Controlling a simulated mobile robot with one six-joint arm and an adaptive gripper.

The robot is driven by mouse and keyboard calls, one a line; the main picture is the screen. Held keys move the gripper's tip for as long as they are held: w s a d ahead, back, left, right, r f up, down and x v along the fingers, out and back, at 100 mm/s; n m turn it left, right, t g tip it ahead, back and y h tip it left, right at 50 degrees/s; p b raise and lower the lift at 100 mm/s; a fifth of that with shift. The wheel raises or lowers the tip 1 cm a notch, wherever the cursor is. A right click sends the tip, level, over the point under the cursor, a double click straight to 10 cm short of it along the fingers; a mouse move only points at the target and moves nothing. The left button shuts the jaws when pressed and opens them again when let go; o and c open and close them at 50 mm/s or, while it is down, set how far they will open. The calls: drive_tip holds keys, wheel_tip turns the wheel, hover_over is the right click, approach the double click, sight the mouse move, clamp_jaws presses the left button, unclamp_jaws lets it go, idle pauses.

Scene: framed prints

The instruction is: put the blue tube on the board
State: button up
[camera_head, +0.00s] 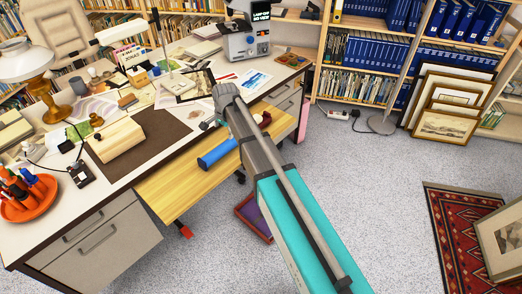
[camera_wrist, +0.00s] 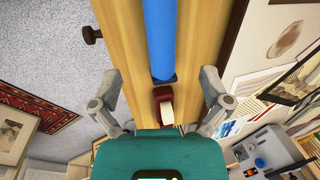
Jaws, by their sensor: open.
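The blue tube (camera_head: 217,153) lies along the light wooden pull-out board (camera_head: 185,185) at the desk's front. In the wrist view the tube (camera_wrist: 159,35) runs lengthwise over the board (camera_wrist: 115,20), with its dark end towards my gripper. Whether it touches the wood all along is unclear. My gripper (camera_wrist: 160,88) is open, its two grey fingers spread wide on either side of the board, with nothing between the pads. In the head view my gripper (camera_head: 224,92) is partly hidden behind its own arm.
A dark red object (camera_wrist: 163,103) with a pale part sits on the board just beyond the tube's end. The desk holds a brown mat (camera_head: 150,143), a wooden box (camera_head: 117,139), papers and a grey device (camera_head: 247,42).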

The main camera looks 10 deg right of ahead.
drive_tip(key=s+d+n+g+h, duration=0.1)
drive_tip(key=s+d+n, duration=0.8)
drive_tip(key=s+d, duration=1.2)
drive_tip(key=shift+s+d+f+n+g, duration=0.15)
drive_tip(key=shift+s+d+n+g, duration=0.2)
drive_tip(key=shift+s, duration=0.5)
drive_tip(key=shift+a, duration=0.15)
